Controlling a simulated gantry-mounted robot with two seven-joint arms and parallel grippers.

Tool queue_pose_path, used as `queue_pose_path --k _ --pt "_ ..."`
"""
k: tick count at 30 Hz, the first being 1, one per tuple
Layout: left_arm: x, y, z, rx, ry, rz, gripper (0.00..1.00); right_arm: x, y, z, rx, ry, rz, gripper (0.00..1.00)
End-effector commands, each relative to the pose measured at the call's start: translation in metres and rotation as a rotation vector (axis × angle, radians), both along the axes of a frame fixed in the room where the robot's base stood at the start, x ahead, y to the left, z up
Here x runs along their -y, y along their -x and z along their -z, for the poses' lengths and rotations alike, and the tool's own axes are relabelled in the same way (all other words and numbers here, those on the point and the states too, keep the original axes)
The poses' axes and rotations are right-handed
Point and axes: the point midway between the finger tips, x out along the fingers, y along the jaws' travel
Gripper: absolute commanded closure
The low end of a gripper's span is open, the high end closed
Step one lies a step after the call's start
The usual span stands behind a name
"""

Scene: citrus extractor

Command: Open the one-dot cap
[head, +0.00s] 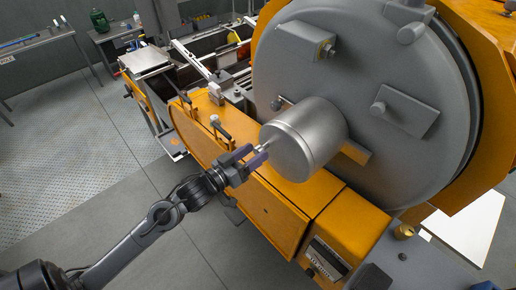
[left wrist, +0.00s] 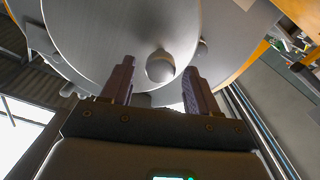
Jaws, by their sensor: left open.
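A silver cylindrical cap (head: 305,138) sticks out from the big round grey door of the orange machine. A short stem with a round knob (left wrist: 160,68) stands out from its flat face. I see no dots on it, so I cannot tell if it is the one-dot cap. My left gripper (head: 256,155) is open, with its fingers at the knob. In the left wrist view the knob shows between and beyond the two dark fingers, with gaps on both sides; I cannot tell whether they reach around it. My right gripper is not in view.
The round grey door (head: 380,60) carries other boxy fittings with knobs. The orange housing (head: 270,205) lies below the cap, with small levers along its top. A workbench (head: 40,45) and a green bottle (head: 99,20) are far back left. The floor at left is clear.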

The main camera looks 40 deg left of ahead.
Motion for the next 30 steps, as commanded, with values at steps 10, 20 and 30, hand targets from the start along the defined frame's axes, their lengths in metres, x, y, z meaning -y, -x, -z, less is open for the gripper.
queue_pose_path --k 10,20,30 --pt "0.003 -0.023 0.0 0.0 0.001 -0.001 0.4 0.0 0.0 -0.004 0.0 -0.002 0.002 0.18" --pt "0.003 -0.024 0.0 -0.001 0.001 -0.001 0.46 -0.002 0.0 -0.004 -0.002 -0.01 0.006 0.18" --pt "0.003 -0.023 0.0 0.0 0.001 0.0 0.98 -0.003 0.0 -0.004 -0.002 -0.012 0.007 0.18"
